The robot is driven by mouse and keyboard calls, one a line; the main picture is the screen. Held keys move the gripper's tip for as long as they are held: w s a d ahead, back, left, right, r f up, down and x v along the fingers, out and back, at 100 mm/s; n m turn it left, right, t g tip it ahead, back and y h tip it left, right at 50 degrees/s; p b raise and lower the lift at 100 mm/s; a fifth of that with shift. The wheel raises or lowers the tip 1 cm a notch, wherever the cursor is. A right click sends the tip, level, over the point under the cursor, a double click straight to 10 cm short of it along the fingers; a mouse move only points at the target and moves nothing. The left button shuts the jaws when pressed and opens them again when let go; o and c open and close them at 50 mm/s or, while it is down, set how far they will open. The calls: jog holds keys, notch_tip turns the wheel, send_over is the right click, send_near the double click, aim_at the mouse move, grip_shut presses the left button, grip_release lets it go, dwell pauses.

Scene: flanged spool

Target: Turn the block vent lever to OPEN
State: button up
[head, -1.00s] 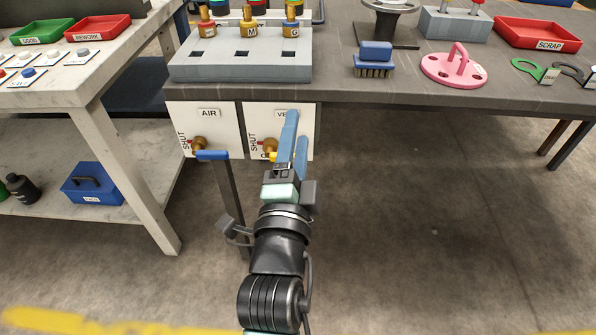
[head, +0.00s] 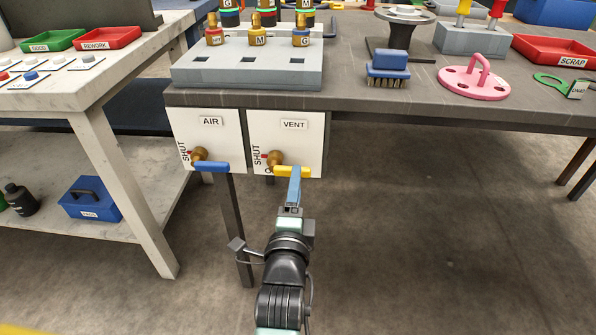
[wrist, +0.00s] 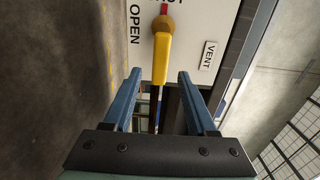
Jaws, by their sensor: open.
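The vent valve's yellow lever (head: 293,171) points right from its brass hub (head: 275,158) on the white VENT panel (head: 312,145). A red mark on the hub's far side points to the word SHUT. The word OPEN (wrist: 134,25) shows in the wrist view; in the head view only its first letter shows, below the hub. My gripper (head: 295,178) is open at the lever in the head view. In the wrist view, the lever (wrist: 162,62) lies between the two blue fingers of my gripper (wrist: 160,76), with a gap on each side.
The AIR valve with a blue lever (head: 211,167) is just left, also pointing right. The grey bench top (head: 400,107) overhangs the panels. A dark bench leg (head: 232,230) stands behind my arm. Floor to the right is open.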

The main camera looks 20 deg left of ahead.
jog(key=shift+b+x, duration=0.75)
jog(key=shift+x, duration=1.65)
grip_shut()
